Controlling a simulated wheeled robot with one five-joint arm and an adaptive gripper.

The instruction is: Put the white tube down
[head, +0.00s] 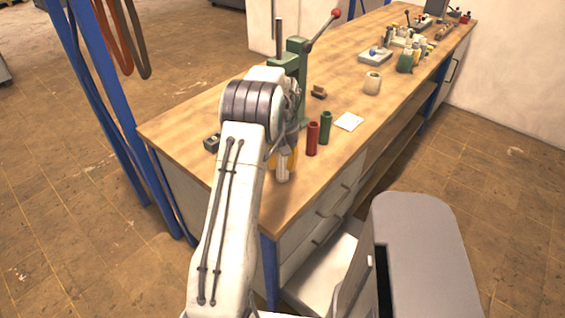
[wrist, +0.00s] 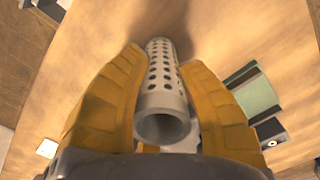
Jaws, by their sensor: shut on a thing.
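The white tube (wrist: 163,95) is a pale cylinder with rows of holes, held between the yellow fingers of my gripper (wrist: 162,85) in the wrist view. Its open end faces the camera. My arm hides part of the gripper. Whether the tube touches the bench top I cannot tell.
A red tube (head: 312,139) and a green tube (head: 326,128) stand close on the right, with a white card (head: 349,122) beyond. A green lever press (head: 297,70) stands behind my gripper. A small dark block (head: 211,142) lies left. The near bench corner is clear.

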